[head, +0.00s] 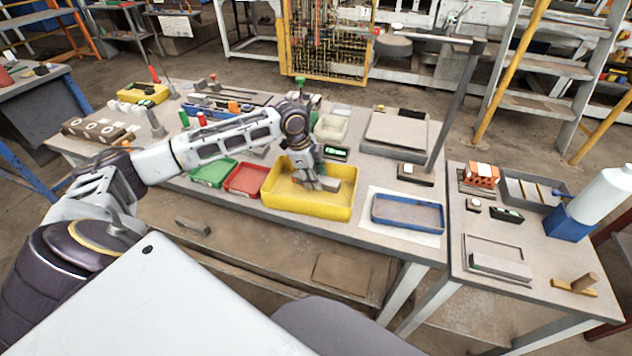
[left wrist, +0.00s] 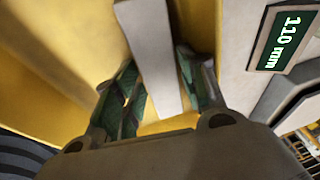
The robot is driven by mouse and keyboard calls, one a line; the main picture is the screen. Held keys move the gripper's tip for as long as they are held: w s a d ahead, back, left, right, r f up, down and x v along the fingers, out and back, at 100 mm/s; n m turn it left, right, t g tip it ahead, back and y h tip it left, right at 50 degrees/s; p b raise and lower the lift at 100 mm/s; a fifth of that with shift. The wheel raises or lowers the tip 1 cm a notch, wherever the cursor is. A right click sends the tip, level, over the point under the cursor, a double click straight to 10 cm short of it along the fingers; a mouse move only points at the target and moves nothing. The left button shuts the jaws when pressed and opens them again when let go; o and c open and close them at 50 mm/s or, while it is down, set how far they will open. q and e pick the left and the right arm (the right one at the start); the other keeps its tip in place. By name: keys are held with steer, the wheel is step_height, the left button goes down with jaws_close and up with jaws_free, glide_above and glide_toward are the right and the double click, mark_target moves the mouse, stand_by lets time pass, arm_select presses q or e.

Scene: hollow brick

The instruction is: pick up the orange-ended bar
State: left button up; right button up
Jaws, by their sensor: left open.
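My left gripper (head: 312,180) reaches down into the yellow tray (head: 338,213) on the main table. It is open. A light grey bar (head: 328,185) lies in this tray at the fingertips. In the left wrist view the gripper's green-padded fingers (left wrist: 160,95) stand on either side of the grey bar (left wrist: 152,50), with gaps showing beside it. No orange end shows on the visible part of this bar; the gripper hides some of it. The yellow tray also shows in the left wrist view (left wrist: 60,55). My right gripper is in neither view.
A green tray (head: 212,172) and a red tray (head: 245,180) stand left of the yellow one. A blue tray (head: 408,213) is to its right. A display reading 110 mm (left wrist: 287,41) stands close beside the yellow tray. An upright grey post (head: 455,105) rises further right.

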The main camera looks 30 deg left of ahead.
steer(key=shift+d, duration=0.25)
arm_select(q)
jaws_close()
steer(key=shift+r, duration=0.8)
step_height(320, 180, up, 7)
steer(key=shift+f+p, duration=0.1)
steer(key=shift+p, duration=0.2)
steer(key=shift+r, duration=0.8)
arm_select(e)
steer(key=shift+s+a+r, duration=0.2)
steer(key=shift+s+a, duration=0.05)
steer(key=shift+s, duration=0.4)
